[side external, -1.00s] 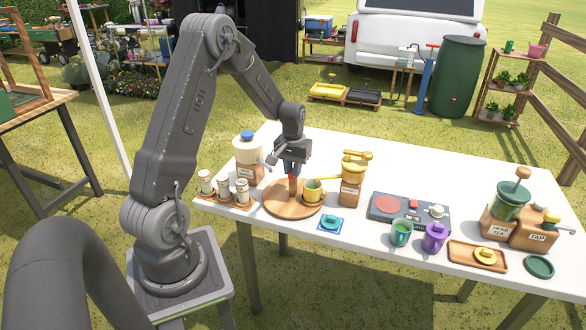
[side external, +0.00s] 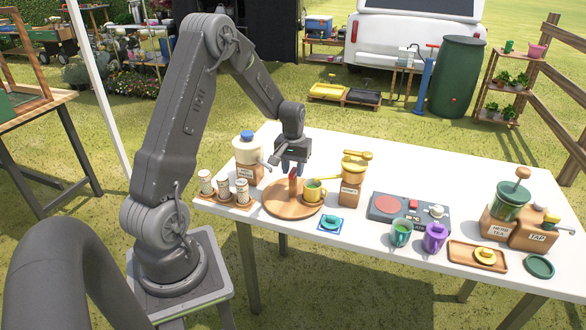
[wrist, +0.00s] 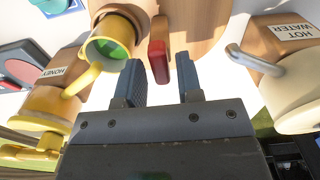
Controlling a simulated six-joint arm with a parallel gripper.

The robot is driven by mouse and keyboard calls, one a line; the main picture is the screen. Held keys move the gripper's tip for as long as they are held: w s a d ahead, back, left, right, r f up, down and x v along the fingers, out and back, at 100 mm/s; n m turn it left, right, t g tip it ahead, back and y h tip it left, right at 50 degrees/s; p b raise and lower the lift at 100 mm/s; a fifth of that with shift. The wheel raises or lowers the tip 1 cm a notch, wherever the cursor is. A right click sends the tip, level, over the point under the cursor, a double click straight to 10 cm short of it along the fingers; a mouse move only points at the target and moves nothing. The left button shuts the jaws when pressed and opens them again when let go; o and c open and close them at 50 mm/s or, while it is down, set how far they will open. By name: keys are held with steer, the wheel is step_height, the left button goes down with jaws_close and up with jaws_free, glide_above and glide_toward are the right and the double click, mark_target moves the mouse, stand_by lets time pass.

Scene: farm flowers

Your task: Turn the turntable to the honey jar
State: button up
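The wooden turntable (side external: 285,208) lies on the white table, with an upright red-tipped handle (side external: 294,182) on it. A yellow mug (side external: 316,193) with green inside stands on the turntable's right side. The honey jar (side external: 352,182), yellow on a wooden block labelled HONEY, stands right of the turntable. My gripper (side external: 292,170) is above the handle. In the wrist view its two fingers (wrist: 160,82) are apart with nothing clasped between them.
The hot water dispenser (side external: 248,155) stands behind left of the turntable, and several striped jars (side external: 224,190) sit left of it. A blue coaster (side external: 331,224) lies in front. A hot plate (side external: 408,210), mugs and an herb tea dispenser (side external: 505,215) stand to the right.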

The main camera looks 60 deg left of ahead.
steer(key=shift+o, duration=0.8)
step_height(320, 180, up, 14)
steer(key=shift+f, duration=0.1)
steer(key=s+d+r+m+t+y, duration=0.1)
steer(key=s+d+r+m, duration=0.2)
steer(key=d, duration=0.5)
steer(key=s+d+r+m+t, duration=0.2)
steer(key=d+r, duration=0.3)
steer(key=d, duration=0.3)
steer(key=s+d+m+t+h, duration=0.1)
steer(key=s+d+m, duration=0.3)
steer(key=s+d, duration=0.7)
steer(key=shift+t, duration=0.8)
